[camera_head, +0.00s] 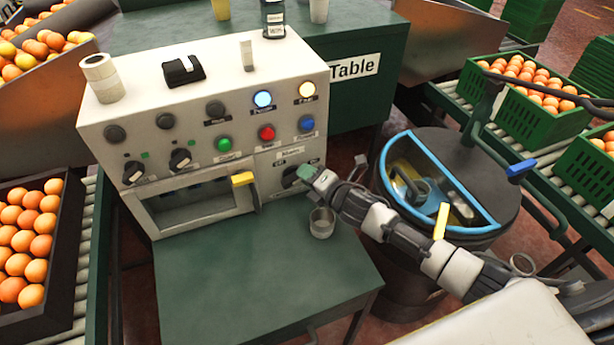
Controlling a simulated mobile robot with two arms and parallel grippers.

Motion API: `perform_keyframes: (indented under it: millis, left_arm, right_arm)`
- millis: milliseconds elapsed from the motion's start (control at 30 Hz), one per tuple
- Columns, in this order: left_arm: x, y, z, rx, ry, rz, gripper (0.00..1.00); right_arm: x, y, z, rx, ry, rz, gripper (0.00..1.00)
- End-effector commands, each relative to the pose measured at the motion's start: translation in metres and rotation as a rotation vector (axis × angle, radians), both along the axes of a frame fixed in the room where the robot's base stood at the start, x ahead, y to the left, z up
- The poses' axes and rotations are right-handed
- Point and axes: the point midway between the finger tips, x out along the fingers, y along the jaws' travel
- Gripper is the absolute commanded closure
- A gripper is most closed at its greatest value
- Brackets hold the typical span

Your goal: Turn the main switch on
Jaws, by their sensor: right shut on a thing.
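The main switch (289,178) is a dark rotary knob at the lower right of the white control panel (180,140), under a small label with markings on both sides. My right arm comes in from the right, and my right gripper (307,173) is shut on the knob from its right side. The gripper partly covers the knob, so its exact pointing direction is hard to tell. My left gripper is not in view.
A metal cup (322,224) stands on the green table (250,285) just below my right gripper. A yellow handle (243,179) sticks out left of the switch. A blue-rimmed round bin (490,226) stands close behind my right arm. Crates of oranges flank both sides.

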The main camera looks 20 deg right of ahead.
Motion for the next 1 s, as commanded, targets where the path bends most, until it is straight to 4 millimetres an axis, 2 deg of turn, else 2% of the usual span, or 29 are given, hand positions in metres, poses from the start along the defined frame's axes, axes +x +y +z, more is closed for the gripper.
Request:
perform_keyframes:
  millis: [500,533,667,1000]
  left_arm:
    - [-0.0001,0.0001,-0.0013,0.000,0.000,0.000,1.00]
    - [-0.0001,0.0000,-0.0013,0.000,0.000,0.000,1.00]
    - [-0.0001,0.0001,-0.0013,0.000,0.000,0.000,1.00]
    - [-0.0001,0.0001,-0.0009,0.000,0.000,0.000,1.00]
  right_arm:
    - [-0.0002,-0.0006,-0.0013,0.020,0.003,-0.002,1.00]
    - [-0.0002,-0.0006,-0.0013,0.019,0.003,-0.002,0.76]
    - [-0.0002,-0.0005,-0.0012,0.018,0.003,-0.001,0.56]
    - [-0.0037,-0.0020,-0.0009,0.017,0.003,-0.001,0.55]
